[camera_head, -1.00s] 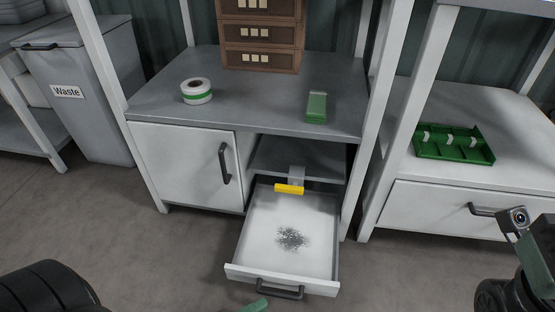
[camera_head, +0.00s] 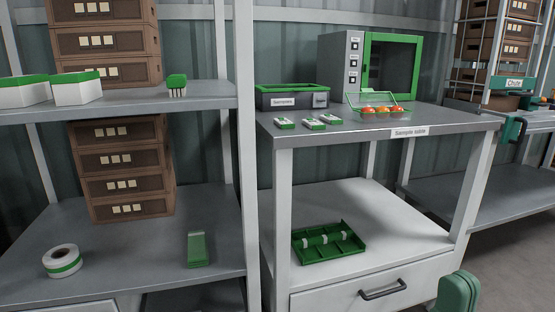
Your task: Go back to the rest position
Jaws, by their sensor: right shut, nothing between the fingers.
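My left gripper is not in view.
The sample table (camera_head: 440,122) holds a grey box with green trim (camera_head: 291,97), a green-framed cabinet (camera_head: 375,62) and a basket of tomatoes (camera_head: 381,109). A green tray (camera_head: 329,243) lies on the shelf below, above a drawer handle (camera_head: 383,289). A tape roll (camera_head: 62,261) and brown crates (camera_head: 122,184) stand left.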

